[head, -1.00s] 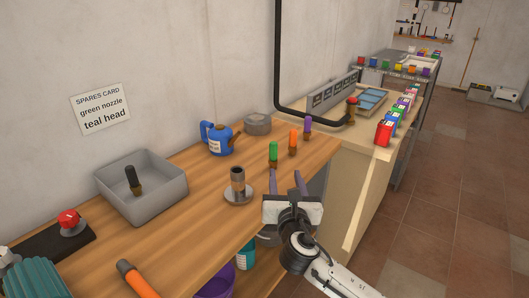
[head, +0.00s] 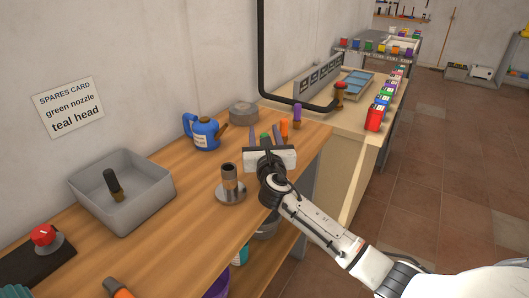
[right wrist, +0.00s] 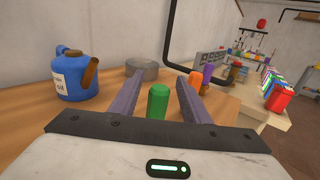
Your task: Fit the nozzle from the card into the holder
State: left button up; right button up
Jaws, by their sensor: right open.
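The spares card (head: 68,107) on the wall reads "green nozzle, teal head". The green nozzle (right wrist: 158,103) stands upright on the bench between the fingers of my right gripper (right wrist: 158,88), apart from both. In the head view the gripper (head: 266,134) hides most of the green nozzle (head: 265,138). The right gripper is open and empty. An orange nozzle (head: 284,128) and a purple nozzle (head: 297,115) stand just beyond. My left gripper is not in view.
A grey bin (head: 147,190) holding a black nozzle (head: 112,182) sits left on the bench. A blue oil can (head: 203,133) and a grey round lidded pot (head: 243,112) stand at the back. A red button (head: 43,237) is at the front left. Bench space around the holder is clear.

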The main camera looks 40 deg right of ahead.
jog(key=shift+x, duration=0.8)
grip_shut()
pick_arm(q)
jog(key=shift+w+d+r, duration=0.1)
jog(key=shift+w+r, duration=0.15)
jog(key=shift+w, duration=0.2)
pick_arm(e)
jog(key=shift+r, duration=0.2)
pick_arm(q)
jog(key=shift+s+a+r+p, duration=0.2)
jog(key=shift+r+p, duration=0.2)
jog(key=shift+p, duration=0.25)
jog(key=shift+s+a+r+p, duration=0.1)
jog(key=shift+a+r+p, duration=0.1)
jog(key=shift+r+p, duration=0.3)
pick_arm(e)
notch_tip(320, 180, up, 10)
jog(key=shift+f, duration=0.2)
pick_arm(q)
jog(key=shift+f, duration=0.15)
